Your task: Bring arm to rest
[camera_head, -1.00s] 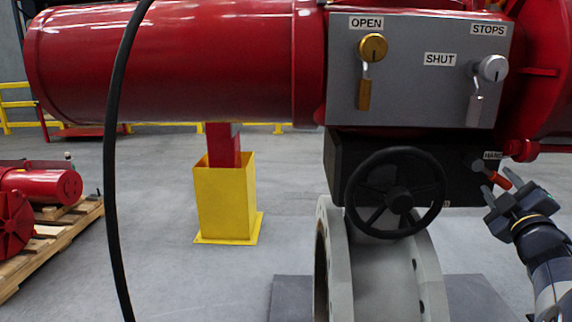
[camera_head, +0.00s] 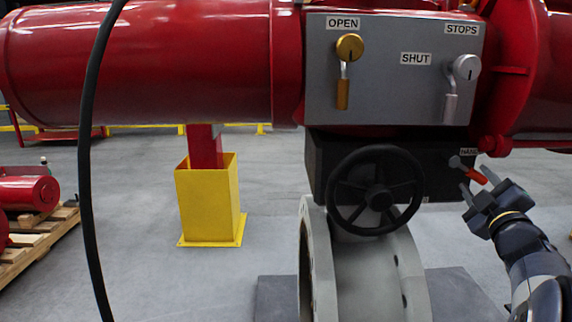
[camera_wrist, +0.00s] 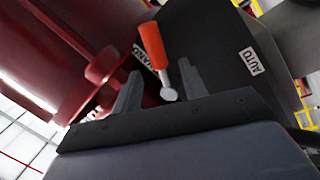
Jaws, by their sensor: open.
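The HAND/AUTO lever has an orange-red handle (camera_head: 474,175) and sits on the black gearbox (camera_head: 440,170) under the grey control panel, right of the handwheel. My gripper (camera_head: 477,181) is at the right side of the head view, close below the handle. In the wrist view my gripper (camera_wrist: 160,70) has its two grey fingers spread apart, with the lever's orange handle (camera_wrist: 152,46) and its round silver end (camera_wrist: 168,94) showing between them. I see no finger clearly pressing on the lever. The exact depth between fingers and lever is hard to tell.
A black handwheel (camera_head: 375,190) projects left of my gripper. A grey panel (camera_head: 390,100) with a gold and a silver lever is above. A red cylinder (camera_head: 140,65) and a black hanging cable (camera_head: 90,150) are at left.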

